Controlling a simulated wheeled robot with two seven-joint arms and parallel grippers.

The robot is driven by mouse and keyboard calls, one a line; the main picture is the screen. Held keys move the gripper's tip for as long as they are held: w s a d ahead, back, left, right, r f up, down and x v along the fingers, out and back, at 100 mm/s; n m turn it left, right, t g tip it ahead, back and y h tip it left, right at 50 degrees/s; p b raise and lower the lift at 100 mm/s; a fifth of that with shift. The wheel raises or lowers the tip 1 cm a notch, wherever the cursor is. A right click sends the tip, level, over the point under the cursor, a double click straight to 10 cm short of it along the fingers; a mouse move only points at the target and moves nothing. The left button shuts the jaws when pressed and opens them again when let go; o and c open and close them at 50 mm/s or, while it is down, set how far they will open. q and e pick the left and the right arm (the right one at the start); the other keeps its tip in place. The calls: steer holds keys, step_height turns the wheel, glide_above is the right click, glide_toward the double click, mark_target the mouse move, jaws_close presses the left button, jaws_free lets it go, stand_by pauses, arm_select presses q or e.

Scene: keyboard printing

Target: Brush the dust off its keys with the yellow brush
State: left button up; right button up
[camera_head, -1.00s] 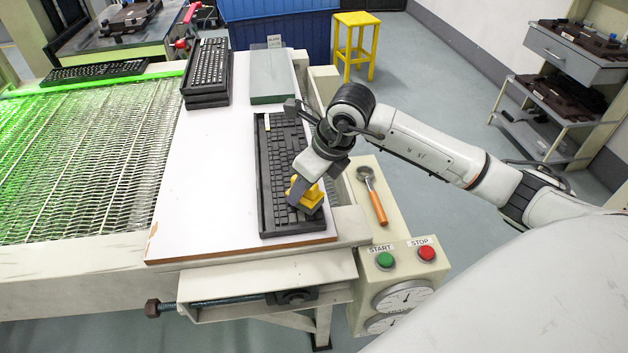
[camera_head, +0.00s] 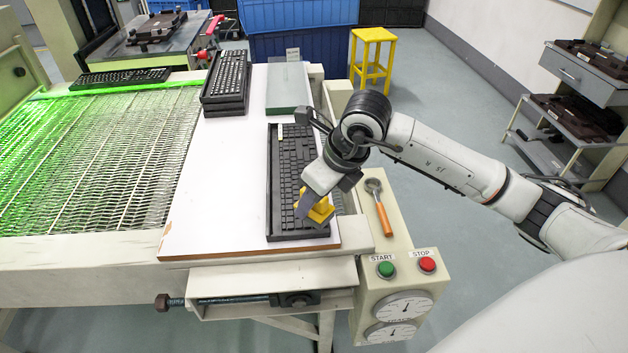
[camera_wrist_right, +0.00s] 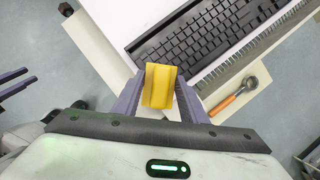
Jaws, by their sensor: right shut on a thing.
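The black keyboard (camera_head: 290,170) lies lengthwise on the white board (camera_head: 220,180), near the board's right edge. It also shows in the right wrist view (camera_wrist_right: 195,45). The yellow brush (camera_head: 320,211) is over the near end of the keyboard, at its right side. My right gripper (camera_head: 311,204) is shut on the brush; in the wrist view the brush (camera_wrist_right: 159,86) sits between the two fingers. I cannot tell whether the bristles touch the keys, as the gripper and brush hide them. Dust is too small to make out. My left gripper is not in view.
A stack of black keyboards (camera_head: 226,82) and a green-grey box (camera_head: 288,88) stand at the board's far end. A tool with an orange handle (camera_head: 383,215) lies right of the board, behind green (camera_head: 386,269) and red (camera_head: 427,265) buttons. A wire-mesh conveyor (camera_head: 90,170) runs left.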

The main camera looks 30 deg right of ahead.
steer(key=shift+r, duration=1.95)
